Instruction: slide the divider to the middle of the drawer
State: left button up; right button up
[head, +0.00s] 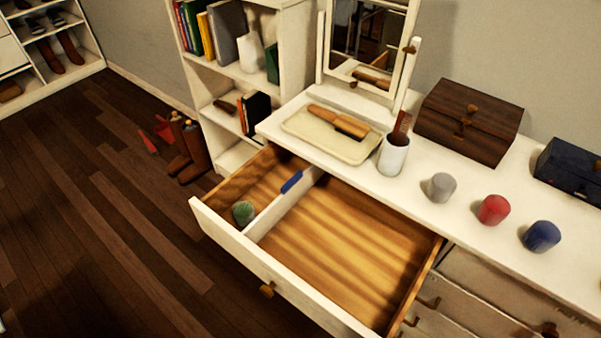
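The drawer (340,252) is pulled open from the white dresser, with a wood-coloured inside and a white front. A white divider (268,217) stands in it, running front to back, left of the middle. A blue piece (291,182) sits at the divider's top edge toward the back. A round green item (243,212) lies in the narrow left compartment. The wide right compartment looks empty. Neither of my grippers is in view.
On the dresser top are a tray with a brush (345,146), a white cup (393,156), a wooden box (468,121), a dark blue box (571,170) and grey, red and blue round items (493,210). A mirror and bookshelf (228,70) stand behind. Boots (188,150) are on the floor, left.

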aim_at(295, 188)
jog(key=k+j+z, duration=0.2)
jog(key=z, duration=0.15)
jog(key=k+z, duration=0.4)
jog(key=k+j+z, duration=0.1)
jog(key=k+z, duration=0.25)
jog(key=i, duration=0.1)
